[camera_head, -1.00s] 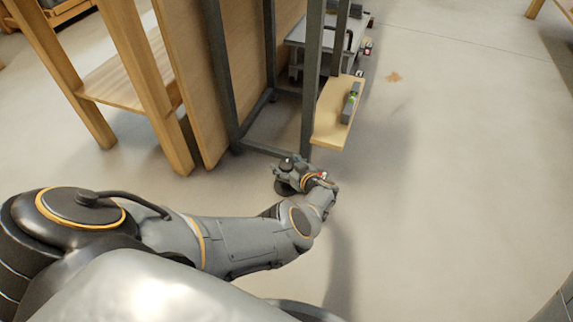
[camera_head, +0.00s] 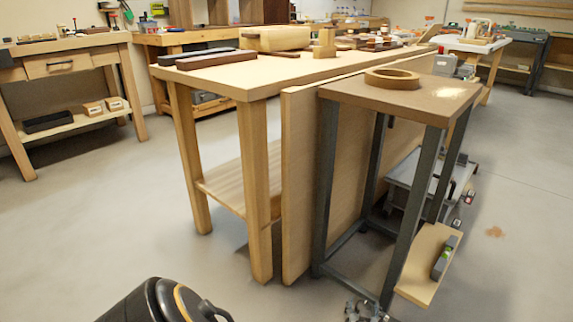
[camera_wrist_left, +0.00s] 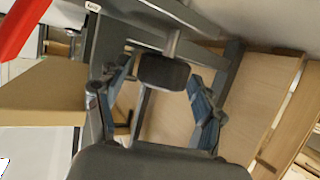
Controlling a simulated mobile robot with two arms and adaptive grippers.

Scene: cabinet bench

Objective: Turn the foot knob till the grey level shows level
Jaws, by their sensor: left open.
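The dark foot knob (camera_wrist_left: 164,71) hangs on a short metal stem under a grey frame in the left wrist view. My left gripper (camera_wrist_left: 163,78) is open, with one finger on each side of the knob. Gaps show between the fingers and the knob. In the head view only part of my left gripper (camera_head: 366,311) shows at the bottom edge, by the stand's foot; the knob cannot be made out there. The grey level (camera_head: 445,258) lies on a small wooden shelf (camera_head: 418,275) on the stand; its bubble is too small to read. My right gripper is out of view.
The grey-legged stand (camera_head: 327,180) has a wooden top with a ring (camera_head: 392,79) on it. A wooden panel (camera_head: 298,190) and a workbench (camera_head: 250,80) stand close on its left. A grey cart (camera_head: 412,172) is behind it. The floor at right is clear.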

